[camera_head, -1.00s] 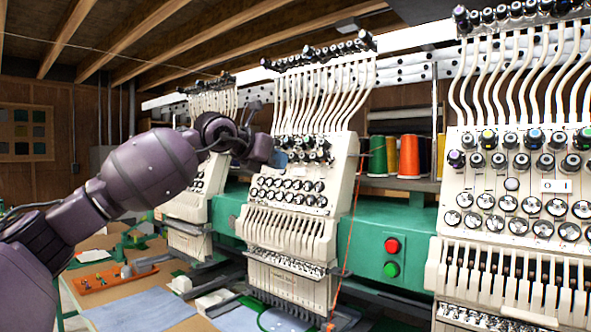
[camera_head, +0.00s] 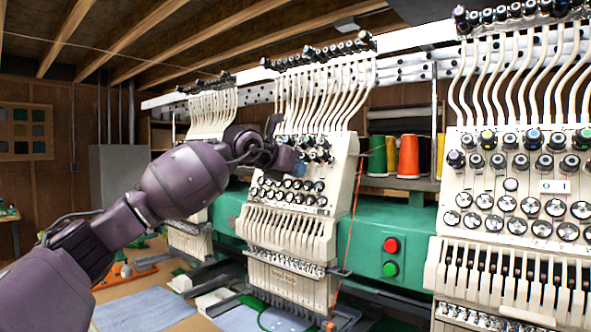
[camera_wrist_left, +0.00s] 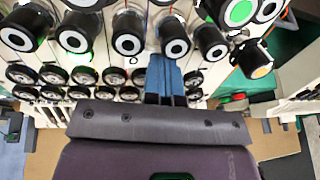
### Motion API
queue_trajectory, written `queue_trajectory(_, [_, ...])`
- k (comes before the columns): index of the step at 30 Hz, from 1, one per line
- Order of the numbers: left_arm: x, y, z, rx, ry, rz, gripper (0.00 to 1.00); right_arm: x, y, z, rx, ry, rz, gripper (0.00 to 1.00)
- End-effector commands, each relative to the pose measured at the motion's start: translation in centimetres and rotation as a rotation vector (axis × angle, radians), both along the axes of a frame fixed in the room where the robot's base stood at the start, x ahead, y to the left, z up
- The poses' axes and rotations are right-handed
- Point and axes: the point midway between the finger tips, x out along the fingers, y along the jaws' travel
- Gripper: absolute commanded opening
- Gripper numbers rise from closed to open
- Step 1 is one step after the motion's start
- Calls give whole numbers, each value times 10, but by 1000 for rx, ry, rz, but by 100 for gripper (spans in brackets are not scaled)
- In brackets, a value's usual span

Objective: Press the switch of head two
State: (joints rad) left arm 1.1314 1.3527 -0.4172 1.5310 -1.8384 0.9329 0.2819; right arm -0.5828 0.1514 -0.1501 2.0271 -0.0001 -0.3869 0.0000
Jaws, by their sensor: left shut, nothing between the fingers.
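The middle embroidery head (camera_head: 290,225) is a cream panel with rows of dark knobs and white thread tubes. My left gripper (camera_head: 300,168) is in front of the left part of its upper knobs. In the left wrist view, its blue fingers (camera_wrist_left: 166,80) are shut and empty, pointing at the panel between the large knobs and the smaller discs. I cannot tell whether they touch it. No switch shows clearly on this head; the fingers cover part of the panel. The right head has a small white switch plate (camera_head: 555,186). My right gripper is not in view.
A green beam (camera_head: 385,240) with red (camera_head: 391,245) and green (camera_head: 391,268) buttons joins the heads. Thread cones (camera_head: 409,156) stand behind it. Another head (camera_head: 190,240) stands at the left, behind my arm. A table with blue cloth (camera_head: 145,308) lies below.

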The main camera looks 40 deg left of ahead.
Motion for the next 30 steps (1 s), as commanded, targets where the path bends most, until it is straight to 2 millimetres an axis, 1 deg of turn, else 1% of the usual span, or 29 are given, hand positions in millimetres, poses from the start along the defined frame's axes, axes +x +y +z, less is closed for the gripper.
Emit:
queue_trajectory(8, [0,0,0,0,0,0,0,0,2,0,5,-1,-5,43])
queue_trajectory(21, [-4,14,2,-1,0,0,0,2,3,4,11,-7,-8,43])
queue_trajectory(30, [-4,15,2,-1,0,0,0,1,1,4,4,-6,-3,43])
